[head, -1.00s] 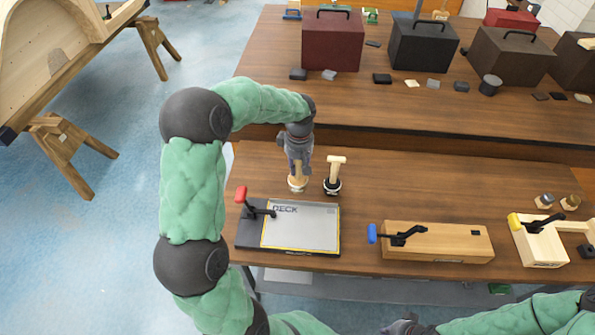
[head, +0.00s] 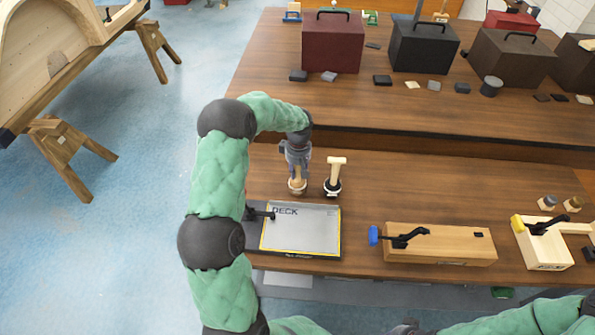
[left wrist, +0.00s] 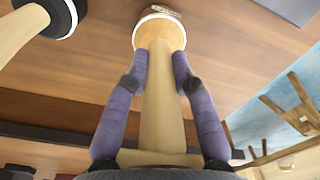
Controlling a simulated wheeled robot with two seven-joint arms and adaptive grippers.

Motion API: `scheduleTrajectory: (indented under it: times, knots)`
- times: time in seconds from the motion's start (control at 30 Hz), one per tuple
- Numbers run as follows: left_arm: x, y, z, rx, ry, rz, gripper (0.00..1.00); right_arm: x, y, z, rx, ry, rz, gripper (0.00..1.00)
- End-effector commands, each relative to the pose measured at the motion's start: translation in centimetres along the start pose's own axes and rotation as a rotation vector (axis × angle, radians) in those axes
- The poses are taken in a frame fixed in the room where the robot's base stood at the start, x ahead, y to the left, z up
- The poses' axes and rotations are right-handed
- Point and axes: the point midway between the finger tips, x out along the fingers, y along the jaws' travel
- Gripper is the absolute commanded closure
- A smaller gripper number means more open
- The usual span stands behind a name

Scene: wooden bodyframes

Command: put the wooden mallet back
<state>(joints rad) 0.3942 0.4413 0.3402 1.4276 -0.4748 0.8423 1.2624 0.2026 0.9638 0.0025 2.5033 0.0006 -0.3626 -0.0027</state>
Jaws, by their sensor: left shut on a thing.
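My left gripper (head: 297,172) is shut on the pale wooden mallet (head: 297,187), which stands roughly upright at the back left of the near table. In the left wrist view, the two purple fingers (left wrist: 160,75) lie on either side of the mallet's handle (left wrist: 162,110). A wide cross-piece is close to the palm, and the far end is round, wood-coloured and white-ringed. I cannot tell whether that end touches the table. A similar T-shaped tool (head: 335,176) with a black, white-ringed lower end stands just to the right, apart from my fingers. My right gripper (head: 404,329) barely shows at the bottom edge.
A dark-based clamp fixture with a grey "DECK" plate (head: 301,229) lies in front of the mallet. A wooden block with a blue-handled clamp (head: 440,244) and a yellow-handled one (head: 542,243) are to the right. Tool boxes (head: 332,43) stand on the far table. Bare tabletop lies right of the tools.

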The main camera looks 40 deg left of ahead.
Motion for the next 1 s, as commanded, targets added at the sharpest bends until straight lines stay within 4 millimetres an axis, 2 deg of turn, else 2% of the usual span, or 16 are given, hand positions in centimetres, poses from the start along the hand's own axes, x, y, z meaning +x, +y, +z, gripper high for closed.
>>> scheduleTrajectory:
  times: [0.3,0.33,0.4,0.77,0.87,1.0]
  knots:
    - [0.2,0.0,0.0,0.000,0.001,0.002,1.00,0.3,0.1,0.0,0.000,0.000,0.000,1.00]
    - [0.2,0.0,0.0,0.000,0.001,0.001,0.66,0.2,0.1,0.0,0.000,0.000,0.000,1.00]
    - [0.1,0.0,0.0,0.000,0.001,0.001,0.51,0.2,0.1,0.0,0.000,0.000,0.000,1.00]
    - [-0.1,0.0,0.0,0.000,0.001,0.001,0.51,0.0,0.0,0.0,0.000,0.000,0.000,1.00]
    - [-0.8,0.1,-0.1,0.000,0.002,0.003,0.51,-0.2,-0.1,0.0,0.000,0.000,0.000,1.00]
    - [-3.1,0.1,-0.1,0.000,0.003,0.004,0.51,-0.6,-0.2,0.0,0.000,0.000,0.000,1.00]
